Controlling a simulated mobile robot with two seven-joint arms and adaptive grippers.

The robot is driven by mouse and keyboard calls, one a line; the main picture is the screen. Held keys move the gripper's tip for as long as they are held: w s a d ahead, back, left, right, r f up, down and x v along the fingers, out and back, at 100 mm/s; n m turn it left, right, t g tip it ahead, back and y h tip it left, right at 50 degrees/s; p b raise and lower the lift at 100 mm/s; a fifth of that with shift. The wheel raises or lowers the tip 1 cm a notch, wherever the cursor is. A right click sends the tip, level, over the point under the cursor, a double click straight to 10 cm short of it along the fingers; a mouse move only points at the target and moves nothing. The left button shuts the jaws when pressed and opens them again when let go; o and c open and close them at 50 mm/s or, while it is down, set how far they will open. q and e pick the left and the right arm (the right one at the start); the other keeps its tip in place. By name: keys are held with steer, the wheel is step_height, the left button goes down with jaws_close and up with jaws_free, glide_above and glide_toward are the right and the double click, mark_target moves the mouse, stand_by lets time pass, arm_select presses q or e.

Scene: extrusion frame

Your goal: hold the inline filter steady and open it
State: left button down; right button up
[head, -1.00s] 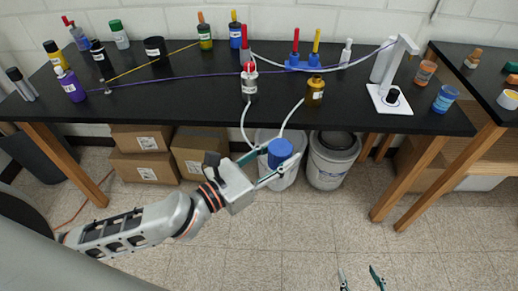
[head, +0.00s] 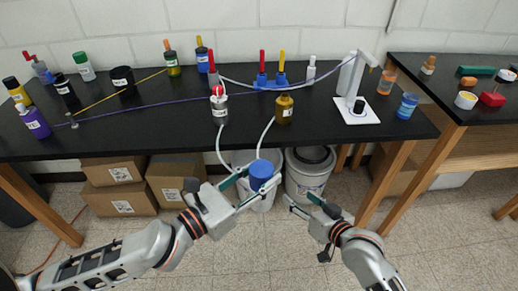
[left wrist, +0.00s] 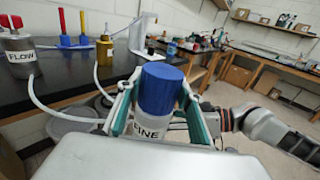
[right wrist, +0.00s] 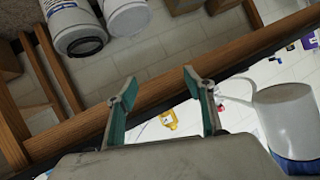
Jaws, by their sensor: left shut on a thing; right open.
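The inline filter has a blue cap (head: 261,170) over a pale body (left wrist: 148,125), whose label reads partly "INE". My left gripper (head: 260,181) is shut on it, one finger on each side, and holds it upright in the air in front of the bench. The white tubes pass behind it; whether they connect to it is unclear. My right gripper (head: 299,197) is open and empty, just right of the filter and slightly lower. In the right wrist view the filter's pale body (right wrist: 285,107) shows at the right edge, outside the open fingers, with blue below it.
The black bench (head: 330,125) carries a red-capped "FLOW" bottle (head: 219,108), a yellow bottle (head: 284,109), a white stand (head: 350,108) and several other bottles. Buckets (head: 308,176) and cardboard boxes (head: 115,184) stand beneath. The floor in front is free.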

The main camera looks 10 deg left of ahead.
steer(key=w+a+r+n+g+y, duration=0.1)
steer(key=w+a+r, duration=0.4)
steer(key=r, duration=0.4)
steer(key=w+a+r+n+g+y, duration=0.1)
steer(key=w+a+r+y, duration=0.1)
steer(key=w+a+r, duration=0.5)
step_height(320, 180, up, 20)
steer(key=w+d+f+n+g+h, duration=0.1)
steer(key=w+d+g+h, duration=0.1)
steer(key=g+h, duration=0.7)
steer(key=h, duration=0.1)
glide_above(259, 168)
steer(key=shift+n, duration=0.3)
steer(key=f, duration=0.8)
steer(key=shift+w+a+f, duration=0.1)
steer(key=shift+w+f, duration=0.1)
steer(key=shift+w, duration=0.05)
steer(key=shift+s+f+h, duration=0.2)
steer(key=shift+s+h, duration=0.05)
steer(key=shift+h, duration=0.05)
steer(key=shift+s+f, duration=0.1)
steer(key=shift+f, duration=3.85)
